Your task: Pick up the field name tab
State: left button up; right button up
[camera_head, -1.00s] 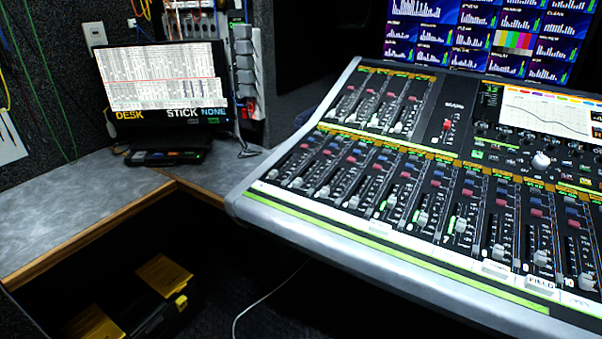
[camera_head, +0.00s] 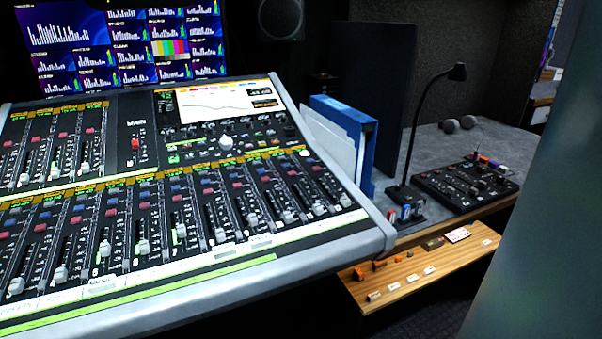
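The long mixing console (camera_head: 200,275) fills the left and middle of the head view. Small pale name tabs sit along the white strip on its front edge. One tab at the left (camera_head: 102,282) seems to read MUSIC. Two more lie further right, and the rightmost of these, a small pale tab (camera_head: 261,241), fits the place of the FIELD tab seen earlier, but its lettering is too small to read now. Several other pale tabs (camera_head: 412,278) stand on a wooden ledge at the console's right. Neither gripper is in view.
A blue binder (camera_head: 350,130), a black desk lamp (camera_head: 411,145) and a small black control panel (camera_head: 466,183) stand on the grey desk right of the console. Orange pieces (camera_head: 380,265) lie on the wooden ledge (camera_head: 450,262). A large blurred grey surface blocks the far right.

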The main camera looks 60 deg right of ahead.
aim_at(265, 239)
jog(key=z, duration=1.5)
